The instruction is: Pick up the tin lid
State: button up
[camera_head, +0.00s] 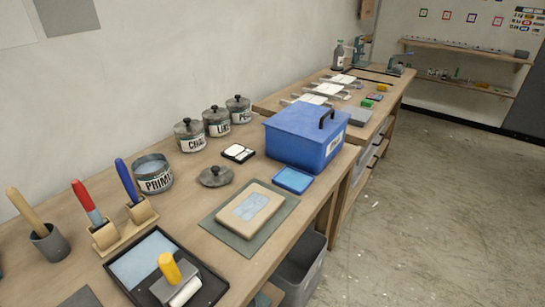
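The tin lid (215,177) is a round, dark grey disc with a small knob on top. It lies flat on the wooden bench (185,215), knob up, apart from the things around it. An open tin (153,176) with a label reading roughly "PRIME" stands to its left, with no lid on it. Three more tins, a left one (190,135), a middle one (217,122) and a right one (238,110), stand behind, each with a similar lid on. My gripper is not in view.
A small black-and-white pad (239,153) lies behind the lid. A blue box (300,147) and blue tray (293,180) are to the right. A tan block on a grey mat (232,239) is in front. Handled tools in a wooden holder (110,238) and a roller tray (205,292) are front left.

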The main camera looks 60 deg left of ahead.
aim_at(213, 175)
jog(key=z, duration=0.05)
jog(key=i, duration=0.65)
jog(key=u, duration=3.05)
jog(key=i, duration=1)
jog(key=z, duration=0.15)
jog(key=k, duration=0.9)
